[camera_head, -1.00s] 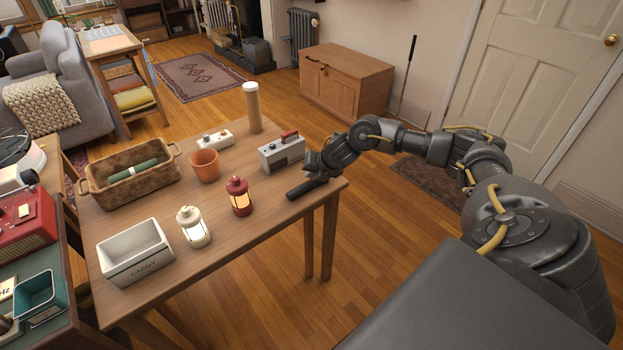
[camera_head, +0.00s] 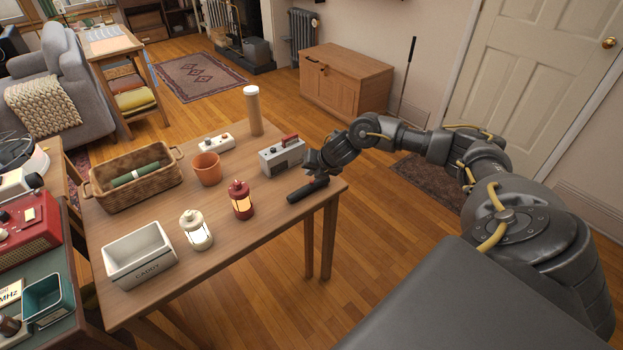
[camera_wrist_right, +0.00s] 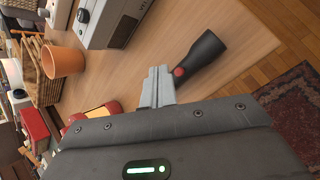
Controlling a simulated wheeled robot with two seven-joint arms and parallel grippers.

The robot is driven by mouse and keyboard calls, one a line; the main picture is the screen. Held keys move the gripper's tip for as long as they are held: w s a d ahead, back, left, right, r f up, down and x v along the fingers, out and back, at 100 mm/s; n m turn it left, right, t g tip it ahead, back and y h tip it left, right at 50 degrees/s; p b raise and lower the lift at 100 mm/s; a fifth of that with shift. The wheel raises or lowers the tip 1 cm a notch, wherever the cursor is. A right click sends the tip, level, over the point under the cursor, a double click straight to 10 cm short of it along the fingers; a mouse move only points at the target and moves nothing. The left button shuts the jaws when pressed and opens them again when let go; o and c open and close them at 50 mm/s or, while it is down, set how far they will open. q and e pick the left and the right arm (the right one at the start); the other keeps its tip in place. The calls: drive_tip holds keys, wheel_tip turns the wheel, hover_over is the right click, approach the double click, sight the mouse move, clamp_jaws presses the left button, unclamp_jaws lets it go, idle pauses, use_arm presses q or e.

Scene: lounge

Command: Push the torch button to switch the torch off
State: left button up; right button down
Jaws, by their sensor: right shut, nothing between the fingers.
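The black torch (camera_head: 307,191) lies on its side on the wooden table, near the right front corner. In the right wrist view the torch (camera_wrist_right: 204,57) shows its wide head and a red button (camera_wrist_right: 179,72) on its body. My right gripper (camera_head: 312,170) is just behind and above the torch in the head view. In the right wrist view its fingertips (camera_wrist_right: 158,72) are shut, empty and close beside the red button; I cannot tell whether they touch it. Whether the torch is lit does not show. My left gripper is not in view.
A grey device with a red handle (camera_head: 282,156) stands close to my right gripper. A terracotta pot (camera_head: 207,169) is farther left. The table's right edge is near the torch.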

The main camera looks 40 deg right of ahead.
sight(311, 186)
wheel_tip(311, 186, up, 4)
drive_tip(key=p, duration=0.3)
drive_tip(key=shift+a+r, duration=0.1)
drive_tip(key=shift+r, duration=0.1)
